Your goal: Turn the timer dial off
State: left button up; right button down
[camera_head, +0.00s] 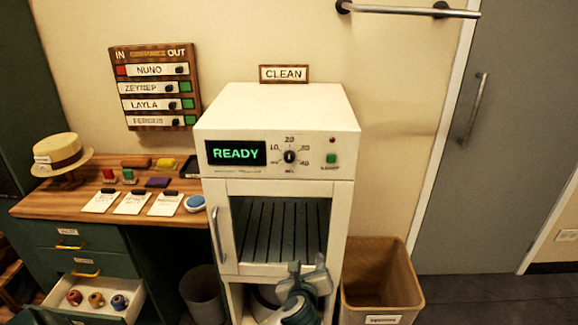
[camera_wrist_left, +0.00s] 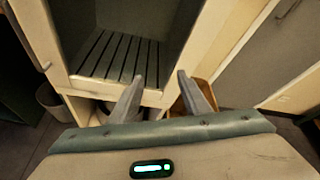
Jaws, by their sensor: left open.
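The timer dial (camera_head: 289,157) is a small dark knob with a light pointer mark on the front panel of the white cabinet (camera_head: 281,108). Marks ring the dial; its exact setting is too small to read. The display (camera_head: 236,153) left of it reads READY in green. My left gripper (camera_head: 308,268) is open and empty, well below the dial, in front of the cabinet's lower part. In the left wrist view its two fingers (camera_wrist_left: 158,90) are spread apart before the slatted chamber (camera_wrist_left: 120,55). My right gripper is not in view.
A green button (camera_head: 331,159) and a small red light sit right of the dial. The cabinet handle (camera_head: 217,235) stands at the left. A brown bin (camera_head: 379,283) stands to the right, a wooden desk (camera_head: 60,204) to the left. The space before the dial is clear.

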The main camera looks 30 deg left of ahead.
pick_arm(q)
jog(key=s+a+r+m+t+y, duration=0.1)
jog(key=s+r+m+y, duration=0.1)
jog(key=r, duration=1)
jog(key=s+a+r+m+t+y, duration=0.1)
jog(key=s+r, duration=0.4)
jog(key=r, duration=0.7)
jog(key=shift+s+a+r+m+t+y, duration=0.2)
jog(key=shift+s+r+m+t+y, duration=0.05)
jog(key=shift+r+m+t+y, duration=0.15)
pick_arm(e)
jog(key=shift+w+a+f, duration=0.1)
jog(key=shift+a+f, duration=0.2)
pick_arm(q)
jog(key=shift+w+a, duration=0.1)
send_near(289, 160)
jog(key=p+x, duration=0.2)
jog(key=x, duration=0.4)
jog(key=shift+w+a+r, duration=0.1)
jog(key=shift+w+a, duration=0.3)
jog(key=shift+w, duration=0.3)
jog(key=shift+w+a, duration=0.1)
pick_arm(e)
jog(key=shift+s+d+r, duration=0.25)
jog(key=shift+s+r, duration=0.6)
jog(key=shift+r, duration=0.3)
